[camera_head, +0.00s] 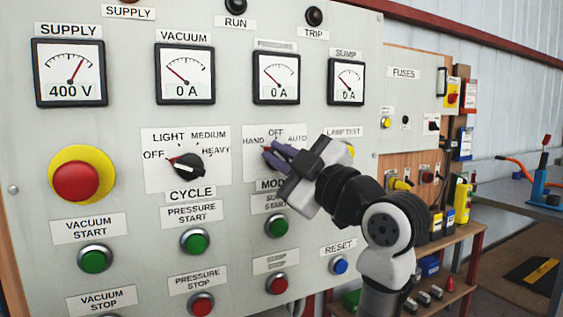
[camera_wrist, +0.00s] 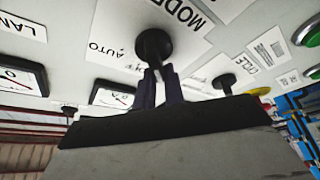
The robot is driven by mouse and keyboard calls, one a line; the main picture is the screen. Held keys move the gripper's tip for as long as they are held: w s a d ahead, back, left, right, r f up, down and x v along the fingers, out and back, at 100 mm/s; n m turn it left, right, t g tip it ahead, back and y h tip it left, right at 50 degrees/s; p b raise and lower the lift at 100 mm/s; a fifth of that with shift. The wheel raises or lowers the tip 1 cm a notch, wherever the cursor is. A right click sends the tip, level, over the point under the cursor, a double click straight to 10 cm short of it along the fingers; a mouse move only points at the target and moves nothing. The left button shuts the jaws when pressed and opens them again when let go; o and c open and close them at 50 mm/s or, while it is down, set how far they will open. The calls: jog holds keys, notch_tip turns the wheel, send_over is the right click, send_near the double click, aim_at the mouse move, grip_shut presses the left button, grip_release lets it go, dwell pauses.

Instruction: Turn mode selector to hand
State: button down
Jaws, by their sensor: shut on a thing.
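The mode selector is a black rotary knob on the grey panel, under a plate (camera_head: 252,165) marked HAND, OFF and AUTO. In the head view it is mostly hidden behind my gripper (camera_head: 272,153); a small reddish mark shows at the fingertips, on the HAND side. In the wrist view the black selector knob (camera_wrist: 154,44) stands out from the panel, with the MODE and AUTO labels beside it. My gripper's two dark fingers (camera_wrist: 158,74) are closed on it. Its exact pointer angle is hard to tell.
The cycle selector (camera_head: 188,166) is to the left, pointing at OFF. The green start button (camera_head: 277,226) and red stop button (camera_head: 277,284) are below. The red emergency button (camera_head: 76,182) is far left. Meters (camera_head: 276,77) sit above. A bench (camera_head: 540,195) stands at right.

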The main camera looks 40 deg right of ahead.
jog(key=shift+d+f+n, duration=0.1)
jog(key=shift+f+n, duration=0.15)
jog(key=shift+n, duration=0.15)
jog(key=c, duration=1.5)
grip_release()
jog(key=shift+w+d, duration=0.1)
jog(key=shift+r, duration=0.1)
jog(key=b+v, duration=0.3)
jog(key=v, duration=1.1)
jog(key=shift+d+r, duration=0.15)
